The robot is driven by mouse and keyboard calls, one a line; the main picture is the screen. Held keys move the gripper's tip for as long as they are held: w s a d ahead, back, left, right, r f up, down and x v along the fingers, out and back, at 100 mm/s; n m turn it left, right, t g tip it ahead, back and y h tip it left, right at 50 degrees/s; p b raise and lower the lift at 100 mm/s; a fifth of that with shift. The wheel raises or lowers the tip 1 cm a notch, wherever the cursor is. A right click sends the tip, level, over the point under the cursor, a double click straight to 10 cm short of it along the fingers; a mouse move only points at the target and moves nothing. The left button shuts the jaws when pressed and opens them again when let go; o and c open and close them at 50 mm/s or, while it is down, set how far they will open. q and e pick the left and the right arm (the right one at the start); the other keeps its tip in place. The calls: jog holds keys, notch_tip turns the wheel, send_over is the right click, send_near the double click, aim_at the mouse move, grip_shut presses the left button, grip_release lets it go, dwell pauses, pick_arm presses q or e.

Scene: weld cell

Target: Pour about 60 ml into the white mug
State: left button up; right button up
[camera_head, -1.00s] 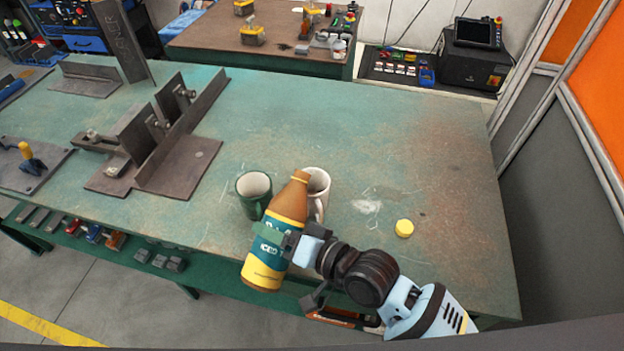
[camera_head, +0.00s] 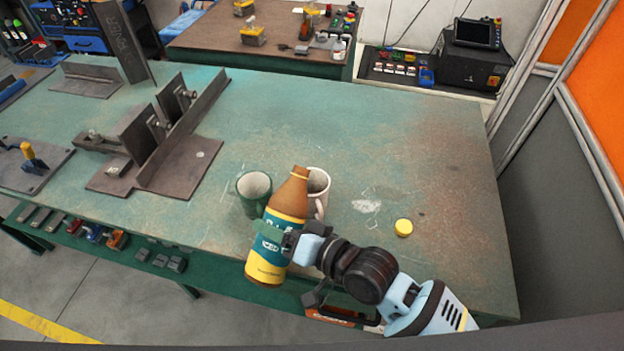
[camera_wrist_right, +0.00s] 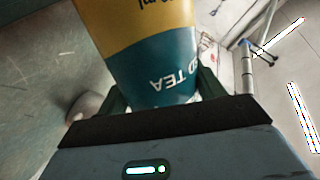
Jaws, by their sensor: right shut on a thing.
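My right gripper (camera_head: 280,238) is shut on a brown iced tea bottle (camera_head: 286,207) with a teal and yellow label. The bottle leans slightly, its top toward the back right, at the table's front edge. In the right wrist view the bottle (camera_wrist_right: 150,45) sits between the green fingers of the gripper (camera_wrist_right: 164,88). The white mug (camera_head: 319,183) stands upright on the table just behind and right of the bottle neck, partly hidden by it. I see no liquid flowing. My left gripper is not in view.
A green mug (camera_head: 253,188) stands left of the bottle, close to it. A yellow cap (camera_head: 403,228) lies on the green table (camera_head: 440,170) to the right. Steel fixtures (camera_head: 170,150) stand on the left. The table's middle and right are mostly clear.

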aim_at(288, 212)
jog(key=shift+w+d+r+n+t, duration=0.4)
jog(key=shift+w+r+n, duration=0.35)
jog(key=shift+n, duration=0.25)
jog(key=n, duration=0.2)
jog(key=shift+w+d+r+n+t+p, duration=0.1)
jog(key=shift+w+r+n+t+p, duration=0.1)
jog(key=shift+n+t+p, duration=0.15)
jog(key=shift+w+n+t, duration=0.1)
jog(key=shift+n+t, duration=0.15)
jog(key=shift+n, duration=0.3)
jog(key=n, duration=0.2)
jog(key=shift+w+d+f+n+t+y, duration=0.2)
jog(key=shift+w+f+n+t+y, duration=0.1)
jog(key=shift+t, duration=0.1)
pick_arm(q)
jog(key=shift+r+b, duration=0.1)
jog(key=shift+b, duration=0.25)
pick_arm(e)
jog(key=shift+w+n, duration=0.1)
jog(key=shift+n, duration=0.4)
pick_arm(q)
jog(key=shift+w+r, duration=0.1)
pick_arm(e)
jog(key=shift+r, duration=0.15)
